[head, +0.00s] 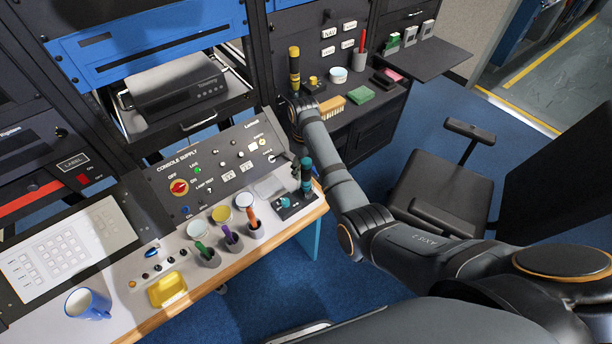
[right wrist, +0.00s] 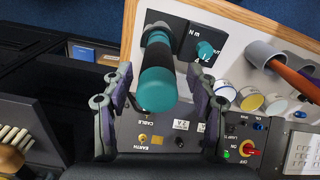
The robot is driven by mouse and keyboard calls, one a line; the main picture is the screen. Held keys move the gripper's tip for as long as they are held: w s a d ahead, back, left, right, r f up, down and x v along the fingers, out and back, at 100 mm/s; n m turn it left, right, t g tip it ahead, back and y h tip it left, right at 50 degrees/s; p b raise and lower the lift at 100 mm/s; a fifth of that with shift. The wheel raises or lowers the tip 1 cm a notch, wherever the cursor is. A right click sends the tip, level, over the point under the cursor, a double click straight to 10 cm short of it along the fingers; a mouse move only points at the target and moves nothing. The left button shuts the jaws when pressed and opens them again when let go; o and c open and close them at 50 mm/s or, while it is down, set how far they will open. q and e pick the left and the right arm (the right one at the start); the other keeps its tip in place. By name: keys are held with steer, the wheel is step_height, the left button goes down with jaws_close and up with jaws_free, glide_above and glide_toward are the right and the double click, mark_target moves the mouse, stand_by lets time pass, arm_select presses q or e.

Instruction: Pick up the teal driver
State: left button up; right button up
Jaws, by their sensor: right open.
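The teal driver (head: 307,172), with a teal handle and a dark band, stands upright on a small black base (head: 291,208) at the right end of the console desk. In the right wrist view the driver (right wrist: 157,85) points up toward the camera, its teal end large and near. My right gripper (right wrist: 161,82) is open, with one finger on each side of the handle and visible gaps between. In the head view its fingers are hard to make out near the driver. My left gripper is not in view.
Green, purple and orange tools (head: 252,222) stand in grey holders left of the driver, with round pots behind them. A yellow-and-black handle (head: 294,68) stands on the far bench, near a brush (head: 332,106).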

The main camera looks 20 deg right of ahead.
mark_target(306, 179)
steer(key=f, duration=0.4)
steer(key=shift+s+d+f+p, duration=0.1)
steer(key=shift+d+f+p, duration=0.1)
steer(key=shift+f+p, duration=0.2)
steer(key=shift+r, duration=0.1)
jaws_close()
